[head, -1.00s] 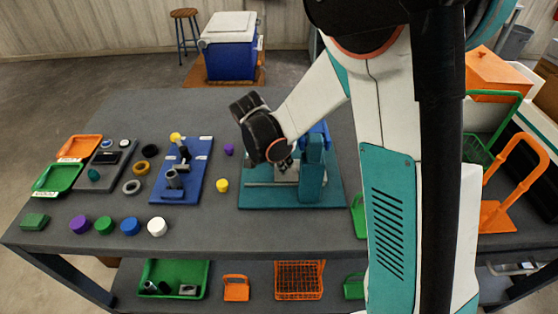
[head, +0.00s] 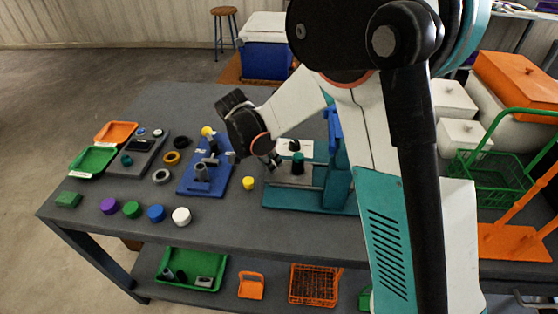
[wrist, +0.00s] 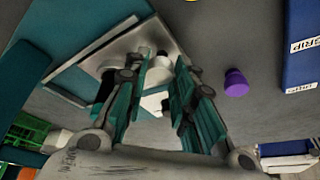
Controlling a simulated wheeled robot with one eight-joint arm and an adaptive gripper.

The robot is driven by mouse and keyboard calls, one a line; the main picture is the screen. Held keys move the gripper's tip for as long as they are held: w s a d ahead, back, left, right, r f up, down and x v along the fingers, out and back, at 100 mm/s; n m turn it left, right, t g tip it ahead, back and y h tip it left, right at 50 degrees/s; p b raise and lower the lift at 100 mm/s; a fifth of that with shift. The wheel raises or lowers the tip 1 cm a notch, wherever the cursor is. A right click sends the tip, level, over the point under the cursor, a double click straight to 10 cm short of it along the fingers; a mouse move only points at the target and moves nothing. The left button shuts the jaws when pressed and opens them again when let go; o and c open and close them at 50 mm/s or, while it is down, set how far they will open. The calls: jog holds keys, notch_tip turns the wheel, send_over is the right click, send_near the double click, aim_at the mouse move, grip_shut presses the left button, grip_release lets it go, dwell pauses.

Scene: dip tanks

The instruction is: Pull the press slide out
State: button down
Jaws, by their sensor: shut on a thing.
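The press stands on the worktable, with a teal base (head: 310,201) and a teal upright (head: 338,170). Its grey metal slide (head: 298,181) sticks out to the left of the upright. The slide also shows in the wrist view as a shiny plate (wrist: 118,50). My gripper (head: 275,163) is at the slide's left end, low over the base. In the wrist view its teal fingers (wrist: 162,66) are on both sides of a small pale part at the slide's end, seemingly its handle. The fingers partly hide that part.
A blue fixture (head: 205,175) stands left of the press, with a yellow cap (head: 248,183) between them. A purple cap (wrist: 236,82) lies near the gripper in the wrist view. Trays and rings fill the table's left; a green basket (head: 492,178) stands right.

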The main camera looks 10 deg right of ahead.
jog(key=shift+w+a, duration=0.1)
jog(key=shift+a, duration=0.1)
jog(key=c, duration=1.3)
grip_release()
jog(key=shift+a, duration=0.15)
jog(key=shift+c, duration=0.2)
jog(key=v, duration=1.2)
